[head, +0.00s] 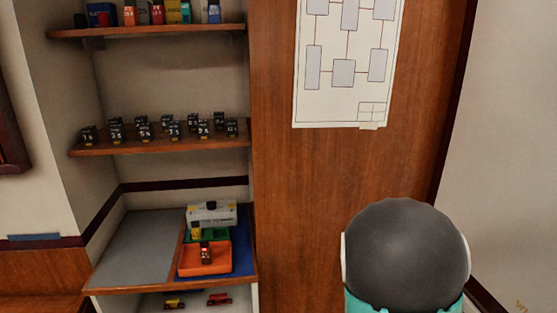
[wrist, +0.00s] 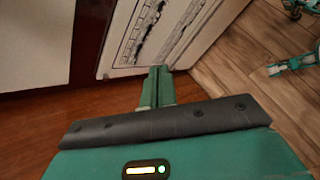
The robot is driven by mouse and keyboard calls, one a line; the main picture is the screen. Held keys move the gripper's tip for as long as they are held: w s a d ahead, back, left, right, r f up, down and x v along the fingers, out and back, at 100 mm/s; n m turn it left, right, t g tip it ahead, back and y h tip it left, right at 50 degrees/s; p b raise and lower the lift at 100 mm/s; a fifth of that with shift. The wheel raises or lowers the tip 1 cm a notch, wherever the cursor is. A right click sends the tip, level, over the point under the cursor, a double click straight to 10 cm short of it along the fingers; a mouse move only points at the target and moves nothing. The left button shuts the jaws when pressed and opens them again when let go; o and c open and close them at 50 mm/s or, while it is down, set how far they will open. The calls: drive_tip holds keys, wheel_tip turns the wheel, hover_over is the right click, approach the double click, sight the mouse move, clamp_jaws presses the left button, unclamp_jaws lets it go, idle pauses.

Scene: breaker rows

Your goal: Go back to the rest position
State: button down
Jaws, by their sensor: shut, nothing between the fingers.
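My gripper (wrist: 160,72) shows in the wrist view with its two green fingers together, shut and empty. It is in front of a white panel (wrist: 128,62) with dark rows on it, touching nothing that I can make out. In the head view a dark rounded part of my own arm stands at the lower right, and the gripper is not visible there.
In the head view, a shelf (head: 160,147) on the left holds several small black numbered blocks. Below, an orange tray (head: 222,268) sits on a lower shelf (head: 125,245). A diagram sheet (head: 335,112) hangs on the wooden panel (head: 300,200). Bare plank floor (wrist: 235,70) shows in the wrist view.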

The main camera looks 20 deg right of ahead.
drive_tip(key=s+a+r+m+t+y, duration=0.2)
drive_tip(key=a+r, duration=0.4)
drive_tip(key=a, duration=0.5)
drive_tip(key=s+a+r+m+t+y, duration=0.2)
drive_tip(key=a+r, duration=0.4)
drive_tip(key=a, duration=0.5)
drive_tip(key=s+a+r+m+t+y, duration=0.2)
drive_tip(key=a+r+y, duration=0.3)
drive_tip(key=a, duration=0.6)
drive_tip(key=shift+s+a+r+m, duration=0.3)
drive_tip(key=shift+s+r+m, duration=0.35)
drive_tip(key=shift+r, duration=0.25)
drive_tip(key=shift+s, duration=0.1)
